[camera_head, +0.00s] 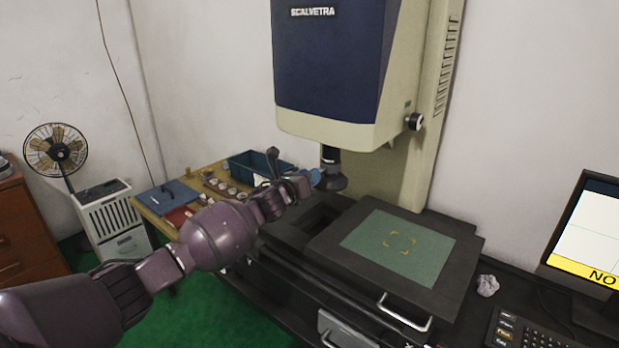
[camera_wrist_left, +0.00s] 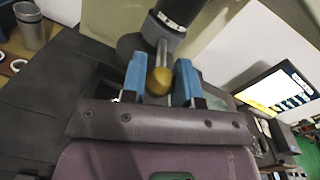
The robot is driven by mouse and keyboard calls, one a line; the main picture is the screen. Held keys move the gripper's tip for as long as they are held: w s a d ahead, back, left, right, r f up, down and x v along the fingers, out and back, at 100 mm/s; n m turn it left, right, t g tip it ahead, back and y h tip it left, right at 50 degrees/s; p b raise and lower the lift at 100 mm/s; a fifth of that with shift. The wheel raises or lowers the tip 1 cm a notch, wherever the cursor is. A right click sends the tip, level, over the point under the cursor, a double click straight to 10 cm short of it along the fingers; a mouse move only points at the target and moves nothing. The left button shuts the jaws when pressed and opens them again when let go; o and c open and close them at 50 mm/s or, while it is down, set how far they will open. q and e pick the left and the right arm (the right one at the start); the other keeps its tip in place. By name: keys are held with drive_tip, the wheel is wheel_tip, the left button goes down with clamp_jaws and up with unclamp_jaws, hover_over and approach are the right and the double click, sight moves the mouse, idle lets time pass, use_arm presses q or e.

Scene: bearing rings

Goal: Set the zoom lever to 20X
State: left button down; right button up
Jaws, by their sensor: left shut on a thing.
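The zoom lever (camera_wrist_left: 160,80) is a rod with a rounded, brass-coloured end, on the dark lens barrel (camera_wrist_left: 168,20) with white scale marks. My left gripper (camera_wrist_left: 160,73) has blue fingers on either side of the lever and is shut on it. In the head view my left gripper (camera_head: 316,177) is at the dark lens (camera_head: 332,170) under the blue and cream measuring machine (camera_head: 335,60); the lever itself is hidden there. The scale marks are too small to read. My right gripper is not in view.
A black stage with a green plate (camera_head: 375,245) lies right of the lens. A monitor (camera_head: 595,235) and keyboard (camera_head: 525,330) stand at the right. A wooden table (camera_head: 150,205) with a blue bin (camera_head: 255,165) is behind my left arm. Crumpled paper (camera_head: 487,285) lies beside the stage.

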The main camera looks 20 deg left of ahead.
use_arm(q)
drive_tip(key=c, duration=0.9)
unclamp_jaws()
drive_tip(key=shift+o, duration=0.2)
drive_tip(key=v, duration=1)
drive_tip(key=shift+s, duration=0.35)
drive_tip(key=shift+a, duration=0.15)
